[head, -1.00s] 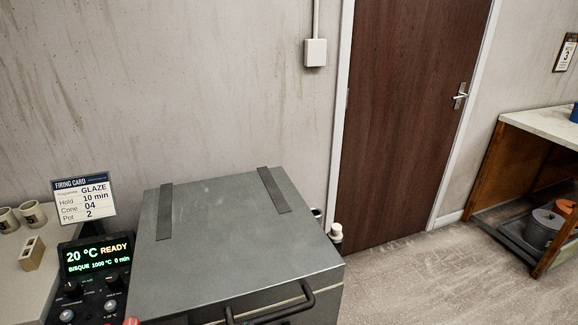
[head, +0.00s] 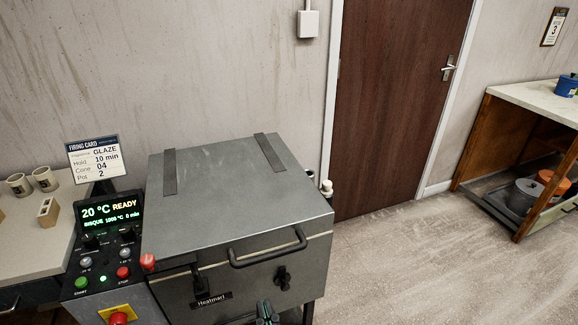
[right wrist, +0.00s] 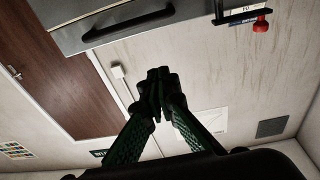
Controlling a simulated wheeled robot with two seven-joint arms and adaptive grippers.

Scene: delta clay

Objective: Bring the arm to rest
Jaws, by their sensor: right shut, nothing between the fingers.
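My right gripper (head: 266,313) shows at the bottom edge of the head view, in front of the grey kiln (head: 240,200). In the right wrist view the fingers of my right gripper (right wrist: 158,75) meet at the tips, with nothing between them. The kiln's lid is down, with a dark handle (head: 268,250) on its front; the handle also shows in the right wrist view (right wrist: 128,27). The gripper is apart from the handle in that view. My left gripper is not in view.
The control panel (head: 104,245) reads 20 °C READY, BISQUE. A firing card (head: 94,158) stands behind it. A bench with cups (head: 44,178) is at the left. A wooden shelf unit (head: 480,140) with pots is at the right. The floor (head: 400,260) between kiln and shelf is clear.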

